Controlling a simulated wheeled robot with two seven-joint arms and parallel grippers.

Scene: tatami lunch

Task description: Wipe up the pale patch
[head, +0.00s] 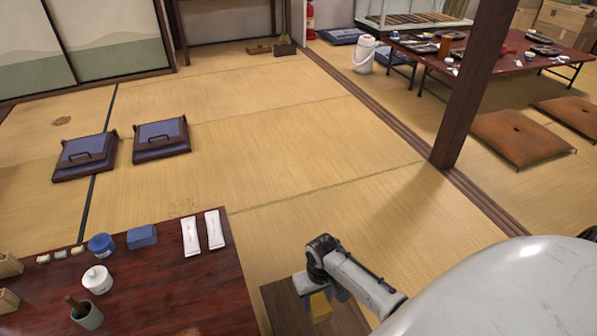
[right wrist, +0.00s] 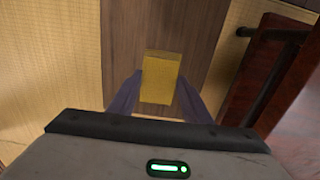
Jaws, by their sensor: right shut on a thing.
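My right gripper (head: 318,291) is shut on a yellow sponge-like block (head: 321,308), above a brown wooden surface (head: 281,303) at the bottom of the head view. In the right wrist view the block (right wrist: 161,75) sits between the two fingers, over brown wood. Whether it touches the wood, I cannot tell. A faint lighter smear (head: 188,331) shows on the dark red table (head: 205,285) at the bottom edge of the head view; I cannot tell if it is the pale patch. My left gripper is not in view.
On the red table stand a white lidded pot (head: 97,280), a blue cup (head: 101,245), a blue block (head: 142,236), two white packets (head: 190,237) and a grey-green cup (head: 87,315). Two floor seats (head: 161,140) lie behind. A wooden post (head: 471,90) rises at right. The middle tatami is clear.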

